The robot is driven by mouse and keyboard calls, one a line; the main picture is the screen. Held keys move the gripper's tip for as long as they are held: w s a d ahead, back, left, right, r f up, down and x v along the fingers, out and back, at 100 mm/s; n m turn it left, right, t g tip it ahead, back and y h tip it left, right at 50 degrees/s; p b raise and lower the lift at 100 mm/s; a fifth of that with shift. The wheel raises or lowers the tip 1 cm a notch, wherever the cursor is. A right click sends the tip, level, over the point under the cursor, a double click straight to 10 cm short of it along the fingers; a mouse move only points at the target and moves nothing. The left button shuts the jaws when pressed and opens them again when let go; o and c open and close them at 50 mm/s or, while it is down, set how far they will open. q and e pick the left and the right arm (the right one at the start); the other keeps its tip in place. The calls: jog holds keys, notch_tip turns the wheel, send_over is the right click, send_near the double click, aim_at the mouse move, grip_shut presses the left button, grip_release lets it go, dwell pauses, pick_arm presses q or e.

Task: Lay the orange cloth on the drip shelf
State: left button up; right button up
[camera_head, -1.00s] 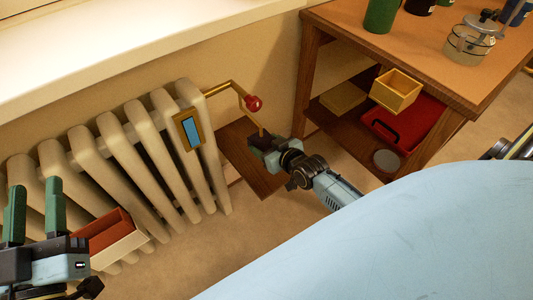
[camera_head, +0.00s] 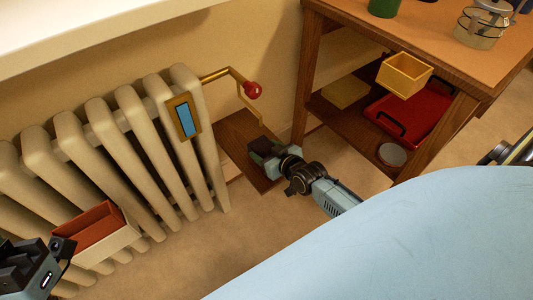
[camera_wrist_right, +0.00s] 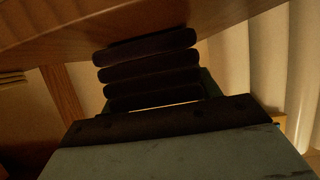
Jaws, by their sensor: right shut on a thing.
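A dark brown wooden shelf (camera_head: 236,128) sits low between the radiator and the desk; I take it for the drip shelf. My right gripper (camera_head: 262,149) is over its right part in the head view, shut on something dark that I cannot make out. The wrist view shows dark ribbed pieces (camera_wrist_right: 150,72) at the jaws and no orange. No orange cloth is plainly visible; an orange-red surface (camera_head: 92,232) shows inside a pale box (camera_head: 118,240) at the radiator. Only the body of my left gripper (camera_head: 22,266) shows at the lower left, with its fingertips out of sight.
A brass pipe with a red knob (camera_head: 252,90) juts out above the shelf. The ribbed radiator (camera_head: 125,145) stands left. The wooden desk (camera_head: 440,40) at right holds a jar (camera_head: 482,28), with a yellow box (camera_head: 404,77) and a red tray (camera_head: 425,118) below.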

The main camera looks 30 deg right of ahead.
dwell(0.3)
jog(key=shift+f, duration=0.15)
jog(key=o, duration=1)
